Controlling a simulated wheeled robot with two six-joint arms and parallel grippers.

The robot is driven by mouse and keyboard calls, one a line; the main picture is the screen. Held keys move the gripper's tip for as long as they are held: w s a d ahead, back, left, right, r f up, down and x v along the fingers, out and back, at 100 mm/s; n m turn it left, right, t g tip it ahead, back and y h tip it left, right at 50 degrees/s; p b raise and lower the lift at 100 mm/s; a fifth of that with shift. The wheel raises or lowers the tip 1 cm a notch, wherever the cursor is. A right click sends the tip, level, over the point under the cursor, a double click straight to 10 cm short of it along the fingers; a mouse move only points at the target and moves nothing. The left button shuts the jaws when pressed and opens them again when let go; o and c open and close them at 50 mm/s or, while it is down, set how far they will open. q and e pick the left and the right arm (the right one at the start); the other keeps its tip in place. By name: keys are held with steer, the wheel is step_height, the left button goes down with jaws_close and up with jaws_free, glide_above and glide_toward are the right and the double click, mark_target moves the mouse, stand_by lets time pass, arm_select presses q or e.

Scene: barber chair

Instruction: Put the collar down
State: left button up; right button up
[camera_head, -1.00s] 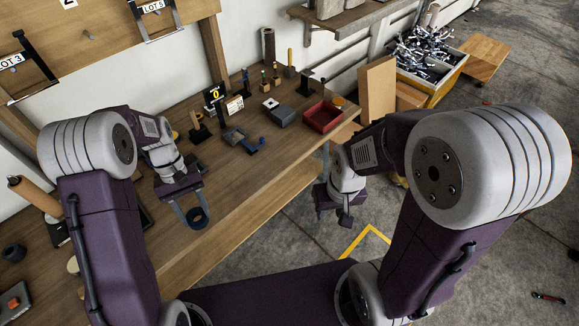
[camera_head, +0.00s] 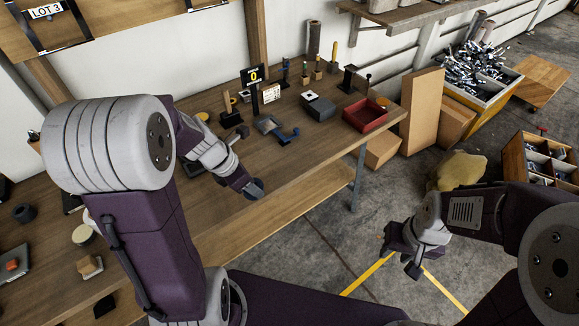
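The collar (camera_head: 254,189) is a small dark blue-grey ring. It is seen nearly edge-on at the tip of my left gripper (camera_head: 247,185). The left gripper looks shut on it, above the front part of the wooden workbench (camera_head: 310,165); the fingers are small and partly hidden, and I cannot tell the gap below the collar. My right gripper (camera_head: 413,268) hangs over the concrete floor, off the bench's right end, with nothing visible in it. Whether its fingers are open is unclear.
On the bench stand a blue-and-grey vise-like tool (camera_head: 275,129), a grey block (camera_head: 318,107), a red tray (camera_head: 367,115) and a black "0" sign (camera_head: 252,76). Bare wood lies in front of them. A bin of metal parts (camera_head: 478,74) stands beyond the bench's right end.

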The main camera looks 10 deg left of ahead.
arm_select(q)
steer(key=w+a+f, duration=0.4)
steer(key=w+a, duration=0.1)
steer(key=w+a+f+b, duration=0.1)
steer(key=w+a+f, duration=0.2)
steer(key=shift+w+a, duration=0.2)
steer(key=shift+w, duration=0.05)
step_height(320, 180, down, 4)
steer(key=shift+s+d+b, duration=0.1)
steer(key=shift+b, duration=0.7)
steer(key=shift+f, duration=0.15)
steer(key=o, duration=1.3)
steer(key=shift+o, duration=0.2)
